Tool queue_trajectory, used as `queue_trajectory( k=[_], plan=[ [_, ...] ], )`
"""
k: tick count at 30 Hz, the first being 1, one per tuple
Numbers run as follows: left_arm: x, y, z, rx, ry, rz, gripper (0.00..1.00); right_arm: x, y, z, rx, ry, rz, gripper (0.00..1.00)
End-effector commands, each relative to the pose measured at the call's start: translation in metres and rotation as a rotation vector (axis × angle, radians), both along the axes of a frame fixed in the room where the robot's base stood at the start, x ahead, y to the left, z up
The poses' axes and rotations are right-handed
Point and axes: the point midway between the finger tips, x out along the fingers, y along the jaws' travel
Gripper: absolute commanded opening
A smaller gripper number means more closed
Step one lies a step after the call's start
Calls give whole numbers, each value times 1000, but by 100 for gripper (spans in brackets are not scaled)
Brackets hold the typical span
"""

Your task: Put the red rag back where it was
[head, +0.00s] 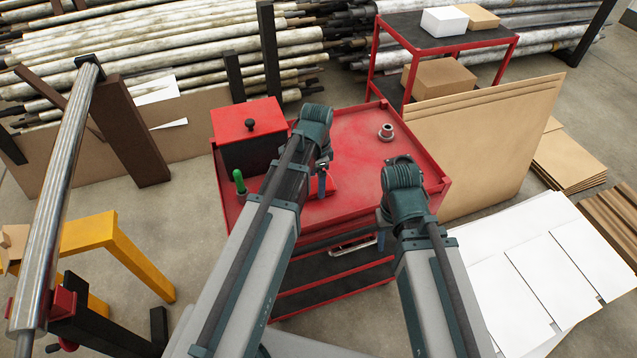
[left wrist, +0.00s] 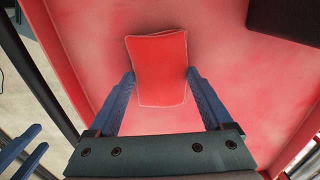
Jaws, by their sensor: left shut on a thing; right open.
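The red rag (left wrist: 158,68) is a small, flat, folded red cloth in the left wrist view. It lies between the two blue fingers of my left gripper (left wrist: 160,80), which is shut on it. Below it is the red top of the tool cart (head: 352,140); I cannot tell if the rag touches it. In the head view my left gripper (head: 322,184) is over the cart's near part, with the rag partly hidden by the arm. My right gripper (head: 381,238) is open, by the cart's near edge, and mostly hidden by its arm.
The cart's middle is clear. A cardboard sheet (head: 480,140) leans at its right. A yellow stand (head: 115,245) is at the left.

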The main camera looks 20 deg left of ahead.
Motion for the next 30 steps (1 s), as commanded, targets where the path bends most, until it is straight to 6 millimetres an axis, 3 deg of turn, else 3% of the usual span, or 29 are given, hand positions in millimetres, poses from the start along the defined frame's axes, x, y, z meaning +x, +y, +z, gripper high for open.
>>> queue_trajectory(
  k=[6, 7, 9, 20, 30],
  plan=[
    [0, 0, -4, 0, 0, 0, 39, 0, 0, -4, 0, 0, 0, 50],
    [0, 0, -3, 0, 0, 0, 88, 0, 0, -3, 0, 0, 0, 50],
    [0, 0, -2, 0, 0, 0, 100, 0, 0, -2, 0, 0, 0, 50],
    [0, 0, 0, 0, 0, 0, 100, 0, 0, 0, 0, 0, 0, 50],
    [0, 0, 31, 0, 0, 0, 100, 0, 0, 31, 0, 0, 0, 50]
  ],
)
